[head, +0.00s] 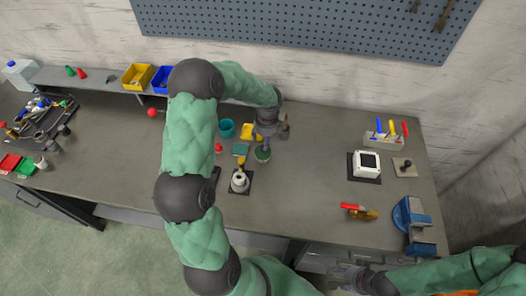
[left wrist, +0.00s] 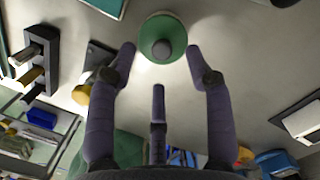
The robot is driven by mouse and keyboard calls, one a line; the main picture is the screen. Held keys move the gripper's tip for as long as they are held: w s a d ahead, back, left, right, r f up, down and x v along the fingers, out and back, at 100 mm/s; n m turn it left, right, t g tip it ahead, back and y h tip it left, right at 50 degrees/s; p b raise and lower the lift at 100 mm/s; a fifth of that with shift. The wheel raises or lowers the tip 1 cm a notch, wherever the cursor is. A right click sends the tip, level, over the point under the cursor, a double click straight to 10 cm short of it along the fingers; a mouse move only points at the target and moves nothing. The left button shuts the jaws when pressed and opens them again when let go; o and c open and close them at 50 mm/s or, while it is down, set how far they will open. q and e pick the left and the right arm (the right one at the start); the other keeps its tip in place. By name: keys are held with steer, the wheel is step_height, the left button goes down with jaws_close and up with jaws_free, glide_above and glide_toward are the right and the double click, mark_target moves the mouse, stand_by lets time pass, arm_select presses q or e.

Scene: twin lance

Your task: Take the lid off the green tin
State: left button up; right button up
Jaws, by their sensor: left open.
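The green tin (head: 262,155) stands on the grey workbench near the middle. In the left wrist view its round green top (left wrist: 147,39) with a grey knob (left wrist: 162,50) is seen nearly straight on. My left gripper (head: 267,142) is above and close to the tin, open and empty. In the left wrist view the fingertips (left wrist: 160,62) are spread, with the tin's top just ahead of them; I see no contact. Part of the tin is hidden by the gripper in the head view. My right gripper (head: 362,281) is low at the right, away from the tin; its fingers are unclear.
Near the tin are a teal cup (head: 226,128), a teal block (head: 240,149) and a white cylinder (head: 239,182) on a dark mat. A white box (head: 367,163) and a blue vise (head: 413,218) stand to the right. Bench between tin and white box is clear.

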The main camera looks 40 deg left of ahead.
arm_select(q)
step_height(320, 180, down, 5)
steer(key=shift+f+b, duration=0.1)
steer(key=shift+b, duration=0.3)
jaws_close()
